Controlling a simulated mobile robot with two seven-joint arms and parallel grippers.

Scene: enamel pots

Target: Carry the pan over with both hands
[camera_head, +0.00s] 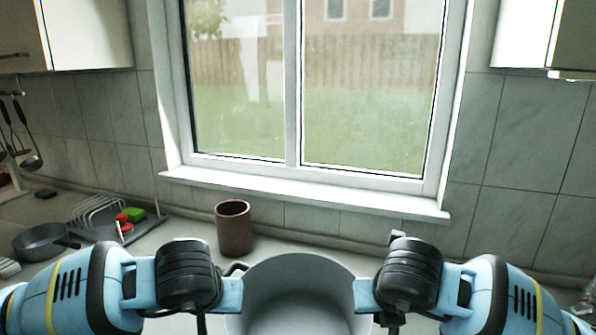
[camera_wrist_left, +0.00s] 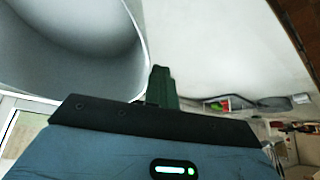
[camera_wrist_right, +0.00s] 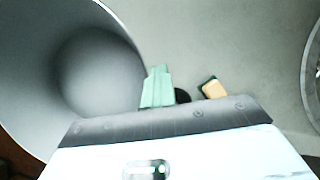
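The pan (camera_head: 300,285) is a deep grey pot, low in the middle of the head view. It looks upright; its base is cut off. My left gripper (camera_head: 236,294) is at its left side, where part of a dark handle (camera_head: 236,267) shows behind the fingers. My right gripper (camera_head: 362,294) is at its right side, with that handle hidden. The fingers look closed together at the pan's sides. In the left wrist view the pan wall (camera_wrist_left: 70,60) lies left of the fingers (camera_wrist_left: 161,86). In the right wrist view the pan (camera_wrist_right: 90,70) also lies left of the fingers (camera_wrist_right: 157,87).
A brown cup (camera_head: 233,230) stands on the counter behind the pan's left side. A dish rack (camera_head: 100,217) with a green sponge (camera_head: 135,214) and a small dark pan (camera_head: 40,241) are at the left. The window sill (camera_head: 310,192) runs behind. Counter between cup and right arm looks clear.

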